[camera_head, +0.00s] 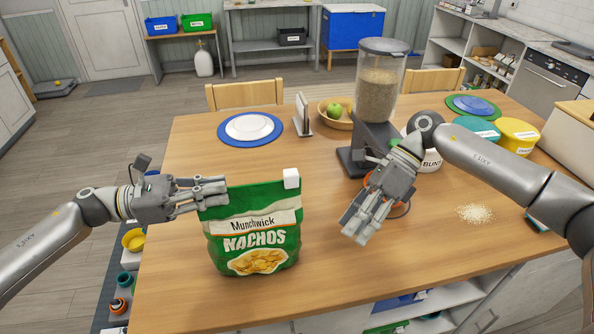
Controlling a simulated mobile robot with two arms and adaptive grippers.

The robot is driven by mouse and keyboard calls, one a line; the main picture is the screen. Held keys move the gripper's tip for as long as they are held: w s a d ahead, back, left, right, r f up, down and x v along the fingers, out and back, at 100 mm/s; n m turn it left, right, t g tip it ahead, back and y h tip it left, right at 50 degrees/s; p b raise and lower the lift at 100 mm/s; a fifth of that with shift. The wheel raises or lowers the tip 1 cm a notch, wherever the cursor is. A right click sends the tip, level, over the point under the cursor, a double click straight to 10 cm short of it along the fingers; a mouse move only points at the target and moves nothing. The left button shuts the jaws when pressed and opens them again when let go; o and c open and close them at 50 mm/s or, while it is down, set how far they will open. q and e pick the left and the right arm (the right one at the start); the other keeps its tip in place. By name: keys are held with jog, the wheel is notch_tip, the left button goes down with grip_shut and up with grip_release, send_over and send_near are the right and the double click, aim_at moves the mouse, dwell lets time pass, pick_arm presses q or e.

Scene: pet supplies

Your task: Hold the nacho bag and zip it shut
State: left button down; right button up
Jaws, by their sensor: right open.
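The green nacho bag (252,243) stands upright on the wooden table, its printed front facing me. A white block-like zip slider (291,178) sits at the right end of its top edge. My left gripper (212,193) reaches in from the left, with its fingers at the bag's top left corner. They overlap the corner, and I cannot tell whether they are closed on it. My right gripper (362,222) is open and empty to the right of the bag, apart from bag and slider, fingers pointing down and toward me.
A food dispenser (380,85) stands behind my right gripper, with a white bowl (425,157) beside it. A wooden bowl with a green apple (334,110), a blue-rimmed plate (250,128) and yellow tub (517,136) are farther back. Crumbs (475,213) lie at right.

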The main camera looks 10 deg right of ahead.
aim_at(296, 172)
jog(key=w+a+r+n+t+h, duration=0.2)
jog(key=w+a+r, duration=0.1)
jog(key=r, duration=0.7)
jog(key=w+a+r+n+t+h, duration=0.1)
jog(key=w+a+r+n+t, duration=0.2)
jog(key=r, duration=0.7)
jog(key=shift+g, duration=0.6)
jog(key=x, duration=1.1)
jog(key=shift+w+a+f, duration=0.1)
jog(key=shift+w+f, duration=0.25)
jog(key=shift+w, duration=0.05)
grip_shut()
jog(key=shift+a+h, duration=0.1)
jog(key=shift+h, duration=0.2)
